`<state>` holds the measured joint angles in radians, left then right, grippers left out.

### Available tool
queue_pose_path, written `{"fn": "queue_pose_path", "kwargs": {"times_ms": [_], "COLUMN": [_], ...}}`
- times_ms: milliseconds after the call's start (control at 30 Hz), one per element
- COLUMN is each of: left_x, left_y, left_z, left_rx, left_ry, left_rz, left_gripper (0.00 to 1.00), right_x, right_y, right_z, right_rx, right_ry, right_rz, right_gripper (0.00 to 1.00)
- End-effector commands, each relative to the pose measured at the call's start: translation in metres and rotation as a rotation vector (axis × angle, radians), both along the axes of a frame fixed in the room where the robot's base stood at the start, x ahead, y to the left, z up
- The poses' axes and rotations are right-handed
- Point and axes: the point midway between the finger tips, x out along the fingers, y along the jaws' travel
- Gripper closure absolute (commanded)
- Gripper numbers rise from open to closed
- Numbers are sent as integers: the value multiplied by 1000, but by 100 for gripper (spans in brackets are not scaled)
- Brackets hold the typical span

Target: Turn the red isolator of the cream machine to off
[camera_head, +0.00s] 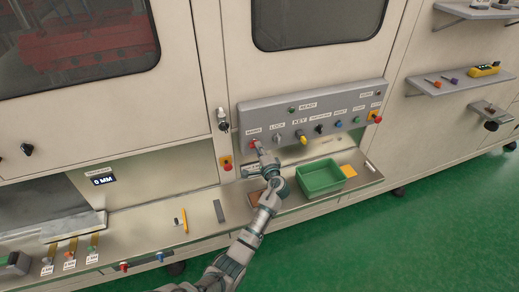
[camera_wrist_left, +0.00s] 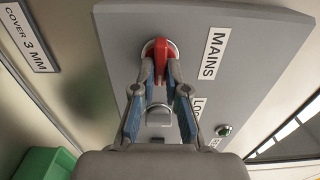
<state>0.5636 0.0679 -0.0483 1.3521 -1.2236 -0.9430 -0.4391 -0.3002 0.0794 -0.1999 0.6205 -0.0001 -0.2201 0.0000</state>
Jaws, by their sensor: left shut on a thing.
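The red isolator (camera_head: 254,143) is a small red rotary handle at the left end of the grey control panel (camera_head: 290,112) on the cream machine (camera_head: 180,50). In the left wrist view the red handle (camera_wrist_left: 163,48) sits on a round pale base beside the MAINS label (camera_wrist_left: 214,53). My left gripper (camera_head: 259,149) reaches up to it from below. In the wrist view its two fingertips (camera_wrist_left: 161,76) are closed on the red handle, one on each side, hiding its lower part. I cannot tell its on or off marking. My right gripper is not in view.
More knobs run along the panel, with a yellow KEY switch (camera_head: 300,137) nearby. A green bin (camera_head: 321,190) stands on the ledge below the panel, close to my left wrist. Green floor lies in front.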

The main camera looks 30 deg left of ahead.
Motion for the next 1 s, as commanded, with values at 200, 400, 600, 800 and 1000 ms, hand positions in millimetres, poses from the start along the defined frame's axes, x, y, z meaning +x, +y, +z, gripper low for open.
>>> {"fn": "queue_pose_path", "kwargs": {"times_ms": [200,400,600,800,1000], "left_x": [-1,-1,-11,-40,-65], "left_y": [1,0,-14,-47,-76], "left_z": [-5,-2,-2,-4,-5], "left_rx": [-3,-1,-3,-4,-4], "left_ry": [8,3,1,3,6], "left_rz": [3,1,-2,-1,0], "left_gripper": [62,62,62,62,62], "right_x": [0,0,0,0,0], "right_y": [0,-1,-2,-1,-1], "right_z": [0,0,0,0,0], "right_rx": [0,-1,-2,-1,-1], "right_ry": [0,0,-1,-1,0], "right_rz": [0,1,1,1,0], "right_gripper": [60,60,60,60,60]}}
